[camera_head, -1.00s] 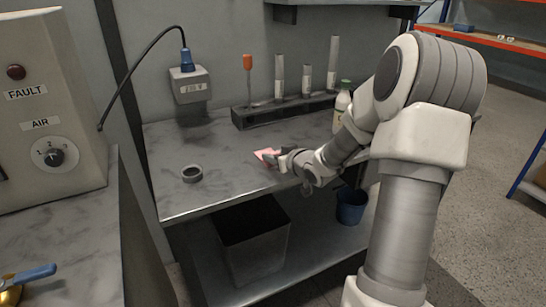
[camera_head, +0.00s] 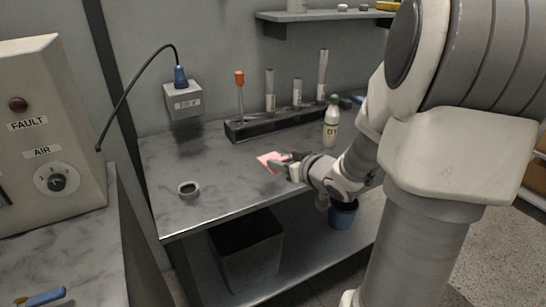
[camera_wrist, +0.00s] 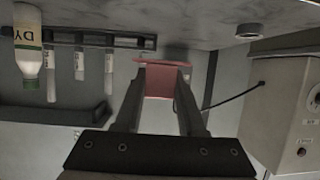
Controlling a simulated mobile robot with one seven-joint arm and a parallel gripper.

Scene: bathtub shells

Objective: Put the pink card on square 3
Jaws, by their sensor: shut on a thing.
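The pink card (camera_head: 268,160) is above the grey worktop (camera_head: 215,205), near its middle. My gripper (camera_head: 277,164) is shut on the card and holds it in front of the black rack. In the wrist view, which is upside down, the card (camera_wrist: 160,82) sits between the two fingertips (camera_wrist: 162,72). I see no numbered square on the worktop in either view.
A dark ring (camera_head: 188,189) lies at the worktop's left. Behind stand a black rack (camera_head: 275,124) with tubes and an orange-handled tool (camera_head: 239,90), and a white bottle (camera_head: 331,122). A grey lamp-like box (camera_head: 183,101) hangs at back left.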

